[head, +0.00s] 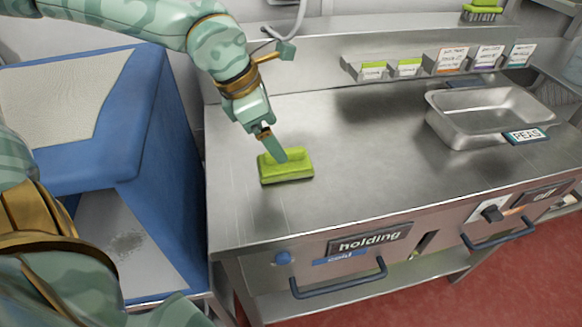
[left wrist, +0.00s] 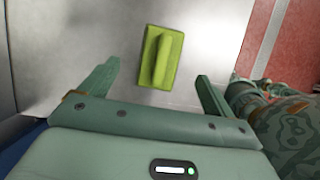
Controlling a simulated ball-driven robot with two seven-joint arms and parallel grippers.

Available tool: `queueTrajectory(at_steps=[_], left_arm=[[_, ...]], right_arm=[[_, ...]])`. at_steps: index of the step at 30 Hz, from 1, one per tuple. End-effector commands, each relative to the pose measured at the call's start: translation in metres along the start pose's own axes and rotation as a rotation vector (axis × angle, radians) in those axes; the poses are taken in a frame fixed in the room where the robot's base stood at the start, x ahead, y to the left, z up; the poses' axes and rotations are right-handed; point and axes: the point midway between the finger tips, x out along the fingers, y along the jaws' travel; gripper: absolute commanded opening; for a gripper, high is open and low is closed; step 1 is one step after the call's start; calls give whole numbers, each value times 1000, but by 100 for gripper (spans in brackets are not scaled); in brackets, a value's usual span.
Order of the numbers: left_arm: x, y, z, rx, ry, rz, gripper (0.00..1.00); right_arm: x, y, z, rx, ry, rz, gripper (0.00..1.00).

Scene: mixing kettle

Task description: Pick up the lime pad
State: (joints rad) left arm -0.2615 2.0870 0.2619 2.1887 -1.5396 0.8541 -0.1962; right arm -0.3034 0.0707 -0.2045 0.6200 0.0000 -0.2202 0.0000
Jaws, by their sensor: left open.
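The lime pad (head: 296,169) lies flat on the steel counter near its left end, with a raised ridge along its top. In the left wrist view the lime pad (left wrist: 154,58) sits beyond and between the two fingers, with its ridge running roughly up and down the picture. My left gripper (head: 277,153) is just above and behind the pad in the head view, and one finger covers part of it. In the left wrist view my left gripper (left wrist: 157,82) is open and empty, with the fingers spread wider than the pad. My right gripper is not in view.
A steel pan (head: 455,137) with a PEAS label stands at the counter's right. A rack (head: 385,75) with labelled packets and green items runs along the back. A blue-sided unit (head: 165,150) stands left of the counter. The counter's middle is clear.

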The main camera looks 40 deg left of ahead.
Motion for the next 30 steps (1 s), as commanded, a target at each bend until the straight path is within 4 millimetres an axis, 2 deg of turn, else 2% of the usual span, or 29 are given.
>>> queueTrajectory(at_steps=[1, 8, 15, 18, 25, 30], left_arm=[[14, 0, -2, -1, 5, -3, 89], [32, 0, 0, -1, 1, -1, 89], [71, -2, 2, -2, 3, -2, 89], [78, -2, 2, -3, 0, -2, 89], [76, -2, 4, -3, -3, 1, 89], [76, -2, 3, -3, -3, 1, 42]], right_arm=[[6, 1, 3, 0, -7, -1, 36], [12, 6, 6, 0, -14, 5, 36], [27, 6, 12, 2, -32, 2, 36], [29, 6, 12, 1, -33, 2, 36], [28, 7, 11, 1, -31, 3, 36], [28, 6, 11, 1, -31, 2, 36]])
